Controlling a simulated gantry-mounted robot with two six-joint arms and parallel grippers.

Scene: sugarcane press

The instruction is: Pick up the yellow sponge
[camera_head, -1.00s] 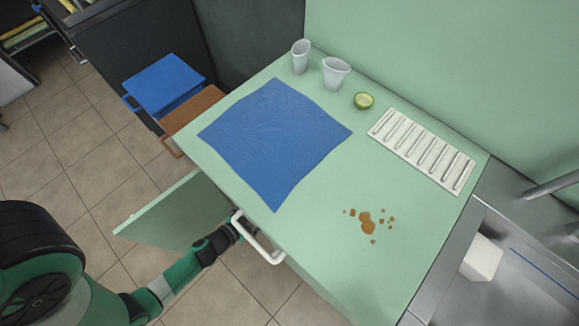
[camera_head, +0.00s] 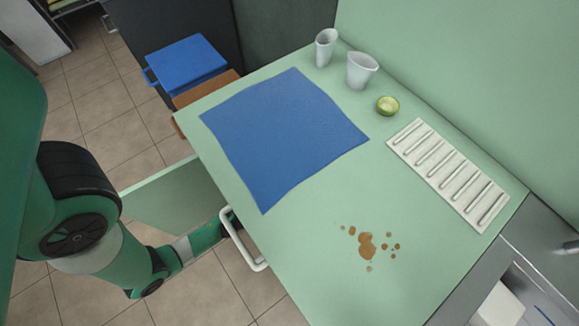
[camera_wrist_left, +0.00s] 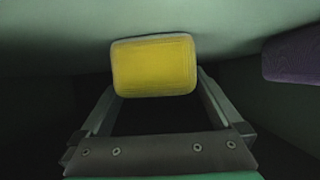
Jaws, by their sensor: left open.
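The yellow sponge (camera_wrist_left: 154,66) shows in the left wrist view, in a dim green-walled space, just ahead of my left gripper (camera_wrist_left: 157,82). The gripper is open, with one finger on each side of the sponge's lower part. I cannot tell whether the fingers touch it. In the head view my left arm comes in from the left and reaches under the green counter (camera_head: 310,210) past an open door (camera_head: 170,195); the gripper is hidden there. The sponge is hidden in the head view. My right gripper is in neither view.
A purple object (camera_wrist_left: 292,55) is right of the sponge. A white handle (camera_head: 240,243) sits at the counter's front edge. On top are a blue cloth (camera_head: 285,135), two cups (camera_head: 361,70), a cut lime (camera_head: 387,106), a white ridged tray (camera_head: 448,172) and brown spots (camera_head: 367,245).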

